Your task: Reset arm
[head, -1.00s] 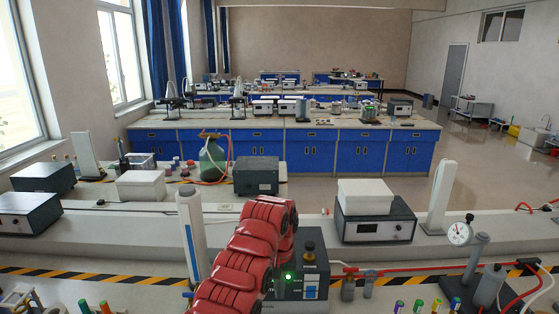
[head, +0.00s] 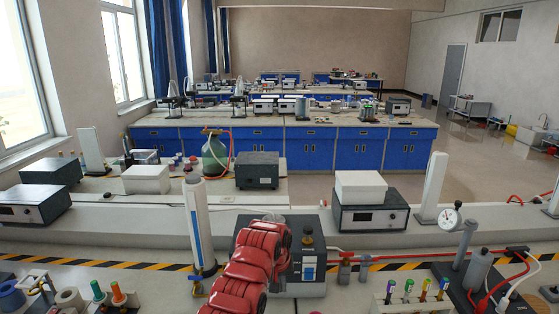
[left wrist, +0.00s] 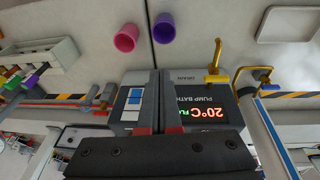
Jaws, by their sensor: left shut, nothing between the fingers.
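My red left arm (head: 250,270) rises from the bottom centre of the head view, in front of the grey pump bath unit (head: 308,258). Its fingertips are hidden there. In the left wrist view my left gripper (left wrist: 157,80) is shut and empty, its fingers pressed together. The pump bath unit (left wrist: 205,103) lies behind the fingers there, with a lit display reading 20°C. I cannot tell whether the fingers touch it. My right gripper is not in view.
A white column (head: 198,225) stands just left of my arm. A rack of coloured tubes (head: 412,303), a dial gauge (head: 451,219) and red hoses (head: 400,253) are at right. A pink cup (left wrist: 126,38) and a purple cup (left wrist: 164,28) show in the wrist view.

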